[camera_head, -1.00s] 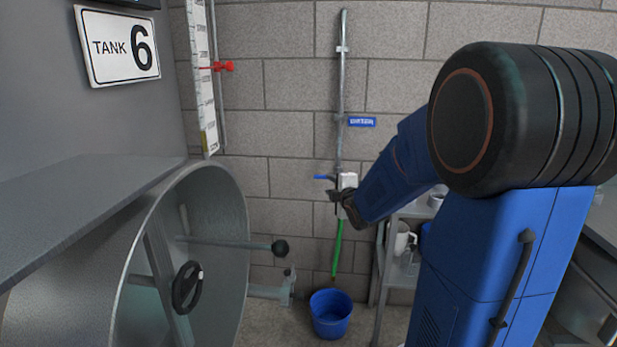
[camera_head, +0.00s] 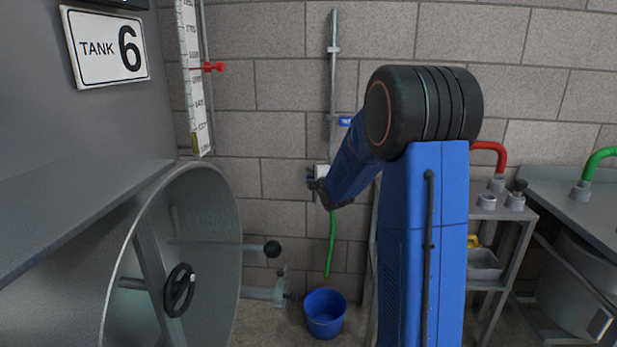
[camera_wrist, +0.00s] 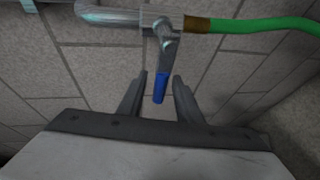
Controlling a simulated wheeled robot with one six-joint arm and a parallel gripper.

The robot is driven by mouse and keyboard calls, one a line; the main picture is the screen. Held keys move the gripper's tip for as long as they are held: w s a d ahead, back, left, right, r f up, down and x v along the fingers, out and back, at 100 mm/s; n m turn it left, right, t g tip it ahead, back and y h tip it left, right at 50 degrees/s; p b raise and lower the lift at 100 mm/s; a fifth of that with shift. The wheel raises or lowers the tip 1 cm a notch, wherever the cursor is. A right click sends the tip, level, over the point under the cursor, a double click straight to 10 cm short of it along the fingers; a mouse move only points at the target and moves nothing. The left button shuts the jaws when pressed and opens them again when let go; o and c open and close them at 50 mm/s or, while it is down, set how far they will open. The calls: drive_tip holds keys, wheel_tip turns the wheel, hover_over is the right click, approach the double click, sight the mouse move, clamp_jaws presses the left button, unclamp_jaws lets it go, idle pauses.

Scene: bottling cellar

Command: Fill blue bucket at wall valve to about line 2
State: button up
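The wall valve's blue lever (camera_wrist: 160,88) points toward me between the two fingers of my gripper (camera_wrist: 160,77) in the wrist view. The fingers are apart, with a gap showing on each side of the lever. In the head view my gripper (camera_head: 318,188) is at the valve on the wall pipe (camera_head: 333,90), and my arm hides part of it. A green hose (camera_head: 331,245) hangs from the valve and also shows in the wrist view (camera_wrist: 255,26). Its lower end is above the blue bucket (camera_head: 324,317), which stands upright on the floor. No water stream or fill line can be made out.
A large round steel tank door (camera_head: 190,270) stands open at the left, below the TANK 6 sign (camera_head: 106,48). A horizontal pipe fitting (camera_head: 265,293) is beside the bucket. A metal rack (camera_head: 520,250) and a counter (camera_head: 570,200) are at the right.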

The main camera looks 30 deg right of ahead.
drive_tip(key=shift+x, duration=1.4)
clamp_jaws()
